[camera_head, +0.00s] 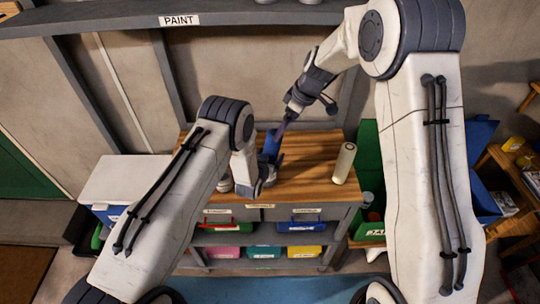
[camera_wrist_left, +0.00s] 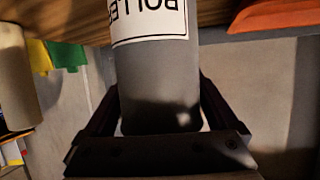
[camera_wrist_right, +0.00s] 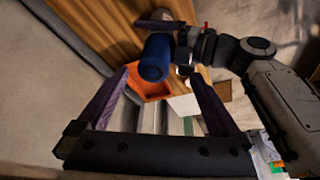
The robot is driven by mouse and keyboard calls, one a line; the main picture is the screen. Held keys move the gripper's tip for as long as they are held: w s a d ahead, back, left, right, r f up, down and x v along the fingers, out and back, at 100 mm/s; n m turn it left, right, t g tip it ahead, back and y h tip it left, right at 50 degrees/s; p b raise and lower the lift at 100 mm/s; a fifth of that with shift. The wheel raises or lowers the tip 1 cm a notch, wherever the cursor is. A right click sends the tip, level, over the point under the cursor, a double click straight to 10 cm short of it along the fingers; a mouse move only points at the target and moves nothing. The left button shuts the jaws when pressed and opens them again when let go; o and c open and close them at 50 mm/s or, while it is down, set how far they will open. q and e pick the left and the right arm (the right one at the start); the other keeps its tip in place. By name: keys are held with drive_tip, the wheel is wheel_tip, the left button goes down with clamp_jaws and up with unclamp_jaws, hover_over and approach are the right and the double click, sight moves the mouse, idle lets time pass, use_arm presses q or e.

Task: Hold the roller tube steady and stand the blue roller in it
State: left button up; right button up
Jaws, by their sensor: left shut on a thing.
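The roller tube (camera_wrist_left: 160,85) is a dark grey cylinder with a white label. It fills the middle of the left wrist view. My left gripper (camera_head: 264,180) is shut around it at the workbench (camera_head: 312,158); in the head view the arm mostly hides the tube. The blue roller (camera_head: 270,147) shows just above my left gripper, slightly tilted. In the right wrist view the roller (camera_wrist_right: 158,57) is end-on, beyond my fingertips. My right gripper (camera_head: 284,128) is open and empty above it. Whether the roller's lower end is inside the tube is hidden.
A cream cylinder (camera_head: 344,163) stands on the bench's right side. An orange object (camera_wrist_right: 150,84) shows below the roller in the right wrist view. Green (camera_head: 367,150) and blue bins (camera_head: 482,160) stand right of the bench. A white-lidded box (camera_head: 125,178) is at left.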

sight(270, 153)
drive_tip(key=shift+r, duration=0.1)
drive_tip(key=v, duration=1.1)
drive_tip(key=shift+d+r, duration=0.2)
drive_tip(key=shift+r, duration=0.15)
use_arm(q)
drive_tip(key=o, duration=1)
drive_tip(key=v, duration=1.2)
